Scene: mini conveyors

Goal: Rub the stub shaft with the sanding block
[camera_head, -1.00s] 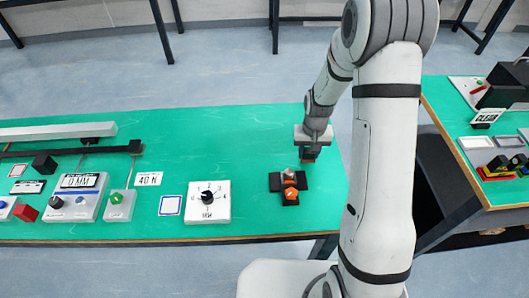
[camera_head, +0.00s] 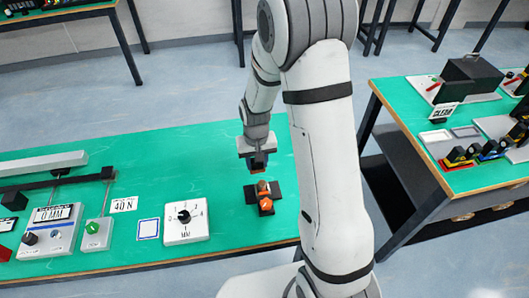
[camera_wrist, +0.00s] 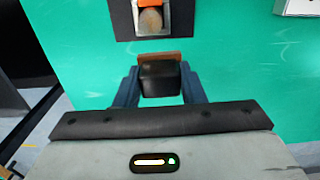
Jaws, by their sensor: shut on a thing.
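The sanding block (camera_wrist: 161,81) is a dark block with a brown face along its far edge. My gripper (camera_head: 257,163) is shut on it, and its fingers (camera_wrist: 160,88) press the block from both sides in the wrist view. The stub shaft (camera_head: 263,187) is a short, brownish piece held by an orange clamp (camera_head: 266,205) on a dark base (camera_head: 251,196). In the wrist view the rounded shaft end (camera_wrist: 151,19) shows at the top, apart from the block in the picture. In the head view the block is mostly hidden under my gripper.
A white dial box (camera_head: 186,221) marked MM stands left of the dark base. Several gauges, including a 0 MM box (camera_head: 48,232), stand farther left on the green table (camera_head: 200,150). Another green table (camera_head: 400,100) stands at the right. The green surface around the base is mostly clear.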

